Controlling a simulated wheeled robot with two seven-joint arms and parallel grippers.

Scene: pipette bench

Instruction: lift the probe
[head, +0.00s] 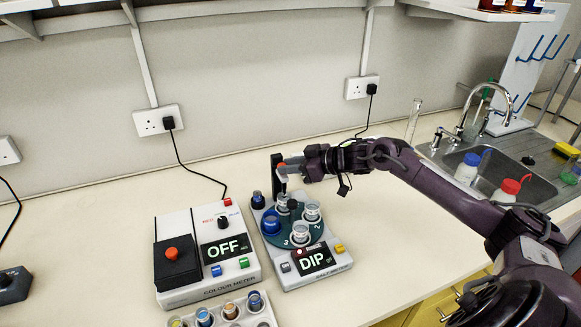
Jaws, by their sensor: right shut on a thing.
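The multi-meter with the "DIP" display (312,263) stands on the bench, with a round dark green turntable (283,240) holding several small vessels. A black post (276,170) rises at its back. My right gripper (286,172) reaches in from the right beside the post and is shut on the probe, just above the turntable's rear vessel. An orange-red tip (281,166) shows at the fingers. The probe is mostly hidden by the fingers; how deep its lower end sits in the vessel I cannot tell. My left gripper is out of view.
A colour meter (207,285) showing "OFF" stands to the left, with a rack of coloured vials (232,312) in front. A dark-capped vial (258,200) is left of the post. A sink with bottles (467,170) lies at the right.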

